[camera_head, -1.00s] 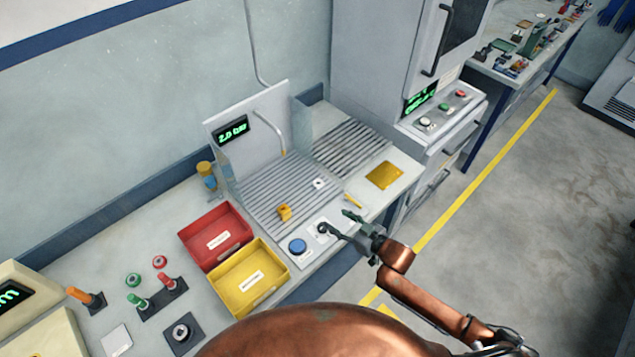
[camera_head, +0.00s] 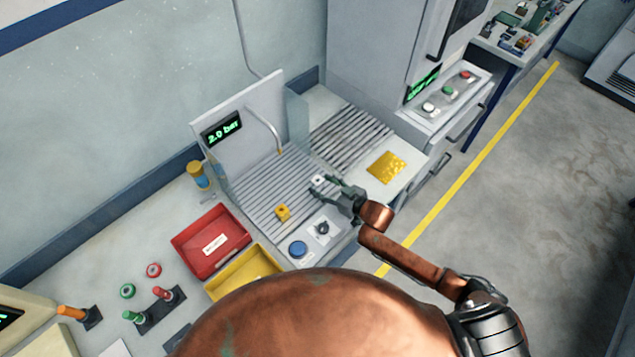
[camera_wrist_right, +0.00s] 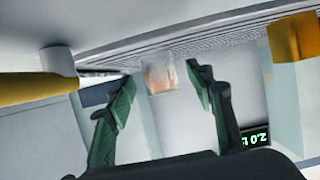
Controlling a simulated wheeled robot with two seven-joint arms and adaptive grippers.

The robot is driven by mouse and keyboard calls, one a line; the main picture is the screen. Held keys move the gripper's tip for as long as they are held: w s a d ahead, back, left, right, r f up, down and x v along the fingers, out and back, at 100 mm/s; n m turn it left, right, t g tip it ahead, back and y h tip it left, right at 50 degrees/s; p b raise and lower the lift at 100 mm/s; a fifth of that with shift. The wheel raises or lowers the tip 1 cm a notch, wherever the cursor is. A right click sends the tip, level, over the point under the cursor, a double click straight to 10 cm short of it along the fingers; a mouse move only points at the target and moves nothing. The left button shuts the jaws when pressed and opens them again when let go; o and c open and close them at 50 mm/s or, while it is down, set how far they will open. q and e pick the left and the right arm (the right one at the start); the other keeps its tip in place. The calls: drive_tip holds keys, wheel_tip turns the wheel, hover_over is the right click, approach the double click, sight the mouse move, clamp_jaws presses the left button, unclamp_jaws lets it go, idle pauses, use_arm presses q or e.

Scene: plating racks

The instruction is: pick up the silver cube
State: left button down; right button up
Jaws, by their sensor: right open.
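The small silver cube (camera_head: 318,180) sits on the slatted grey tray (camera_head: 262,188) near its right side. In the right wrist view the silver cube (camera_wrist_right: 160,77) shows between the two fingertips, with a warm reflection on its face. My right gripper (camera_head: 326,187) is open. Its green-grey fingers reach in from the right to the cube; I cannot tell whether they touch it. In the right wrist view a gap shows between the cube and each finger of the right gripper (camera_wrist_right: 163,92). My left gripper is not in view.
A blue button (camera_head: 297,249) and a dark knob (camera_head: 322,228) are in front. Red (camera_head: 190,250) and yellow (camera_head: 228,282) bins stand left.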

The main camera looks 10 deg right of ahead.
drive_tip(key=shift+x, duration=1.2)
drive_tip(key=shift+w+a+f, duration=0.1)
drive_tip(key=shift+w+a, duration=0.05)
drive_tip(key=shift+a, duration=0.1)
drive_tip(key=shift+c, duration=0.3)
drive_tip(key=c, duration=1.2)
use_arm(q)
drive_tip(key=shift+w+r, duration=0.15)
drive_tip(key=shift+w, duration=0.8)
use_arm(e)
clamp_jaws()
